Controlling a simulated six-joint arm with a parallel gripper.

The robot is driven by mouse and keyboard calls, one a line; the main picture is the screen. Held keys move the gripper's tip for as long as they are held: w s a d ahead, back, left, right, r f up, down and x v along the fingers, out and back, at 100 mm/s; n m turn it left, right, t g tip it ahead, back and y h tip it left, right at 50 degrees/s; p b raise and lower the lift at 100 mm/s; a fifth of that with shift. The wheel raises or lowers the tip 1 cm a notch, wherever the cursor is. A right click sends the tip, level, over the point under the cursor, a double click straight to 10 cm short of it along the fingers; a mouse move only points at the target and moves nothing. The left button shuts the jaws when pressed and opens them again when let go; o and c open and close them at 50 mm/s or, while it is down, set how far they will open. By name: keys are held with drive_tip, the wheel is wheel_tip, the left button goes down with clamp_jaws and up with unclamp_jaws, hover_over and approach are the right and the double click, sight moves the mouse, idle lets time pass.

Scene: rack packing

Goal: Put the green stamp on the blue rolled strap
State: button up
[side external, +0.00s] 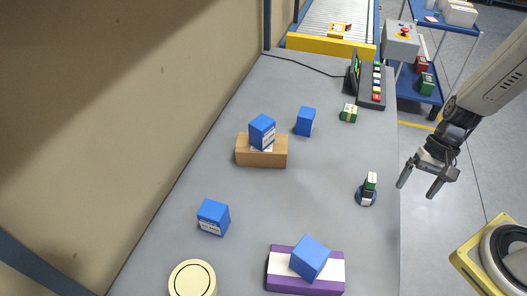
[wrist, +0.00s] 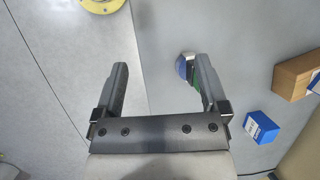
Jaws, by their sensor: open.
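The green stamp (side external: 370,181), with a dark body and a pale and green upper part, stands upright in the side view. It appears to rest on the blue rolled strap (side external: 366,200), a small round coil near the table's right edge. In the wrist view the blue strap (wrist: 185,66) shows beside my right finger, and the green of the stamp (wrist: 196,84) is partly hidden behind that finger. My gripper (side external: 416,190) is open and empty, to the right of the stamp, apart from it and beyond the table edge. Its fingers (wrist: 161,66) are wide apart in the wrist view.
Blue boxes (side external: 213,217) stand about the grey table (side external: 240,255), one on a brown block (side external: 262,160) and one on a purple-and-white block (side external: 280,282). A round cream tin (side external: 192,280), a green-and-yellow box (side external: 348,113) and a button panel (side external: 377,85) are also there. The table's middle is clear.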

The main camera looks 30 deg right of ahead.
drive_tip(key=w+a+r+n+t+h, duration=0.2)
drive_tip(key=w+r+n+t+h, duration=0.2)
drive_tip(key=n, duration=0.4)
wheel_tip(320, 180, up, 2)
drive_tip(key=shift+w+r+n, duration=0.2)
drive_tip(key=shift+w+n, duration=0.1)
drive_tip(key=shift+w, duration=0.6)
